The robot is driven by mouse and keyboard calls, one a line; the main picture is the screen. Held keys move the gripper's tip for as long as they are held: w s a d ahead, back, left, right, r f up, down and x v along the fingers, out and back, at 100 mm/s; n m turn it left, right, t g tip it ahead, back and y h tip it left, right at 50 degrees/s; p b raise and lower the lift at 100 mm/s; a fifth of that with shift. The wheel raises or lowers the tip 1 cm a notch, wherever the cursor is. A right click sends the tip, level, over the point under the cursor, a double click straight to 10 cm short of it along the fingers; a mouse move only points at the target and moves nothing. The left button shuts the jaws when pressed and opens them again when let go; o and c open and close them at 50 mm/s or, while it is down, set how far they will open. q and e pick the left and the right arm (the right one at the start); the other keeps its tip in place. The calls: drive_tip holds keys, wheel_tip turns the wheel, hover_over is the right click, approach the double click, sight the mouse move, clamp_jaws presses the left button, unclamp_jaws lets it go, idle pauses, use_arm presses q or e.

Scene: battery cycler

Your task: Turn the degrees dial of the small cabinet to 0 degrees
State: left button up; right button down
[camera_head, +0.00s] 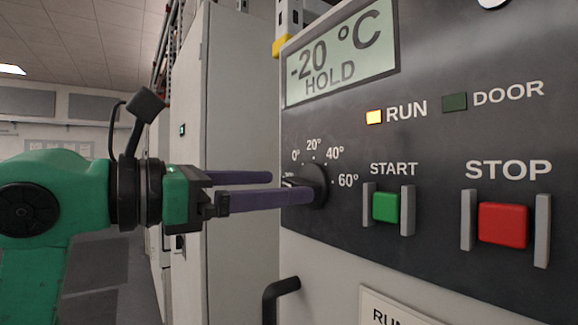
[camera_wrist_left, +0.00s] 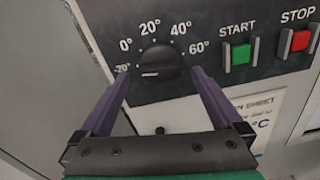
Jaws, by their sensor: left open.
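The black degrees dial (camera_head: 318,180) sits on the dark panel of the small cabinet, under the display. Its marks run from -20 through 0, 20 and 40 to 60 degrees. The dial also shows in the left wrist view (camera_wrist_left: 160,60), where its white line lies to the left, near the -20 mark. The display (camera_head: 340,55) reads -20 °C HOLD. My left gripper (camera_head: 290,186) is open, its two purple fingers reaching to the dial. In the left wrist view (camera_wrist_left: 160,76) the fingertips lie either side of the dial, apparently with gaps. My right gripper is out of view.
A green START button (camera_head: 386,207) and a red STOP button (camera_head: 503,225) sit between guards right of the dial. The RUN lamp (camera_head: 374,117) is lit; the DOOR lamp (camera_head: 455,102) is dark. A black handle (camera_head: 280,290) juts out below. A tall grey cabinet (camera_head: 235,100) stands behind.

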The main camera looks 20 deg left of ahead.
sight(294, 185)
use_arm(q)
drive_tip(key=x, duration=0.2)
drive_tip(key=shift+w+d+r+p, duration=0.15)
drive_tip(key=shift+d+p, duration=0.2)
drive_tip(key=shift+w+d, duration=0.15)
drive_tip(key=shift+w, duration=0.15)
drive_tip(key=shift+s, duration=0.1)
drive_tip(key=c, duration=1.4)
drive_tip(key=shift+m, duration=0.4)
drive_tip(key=m, duration=0.2)
drive_tip(key=shift+m, duration=2.5)
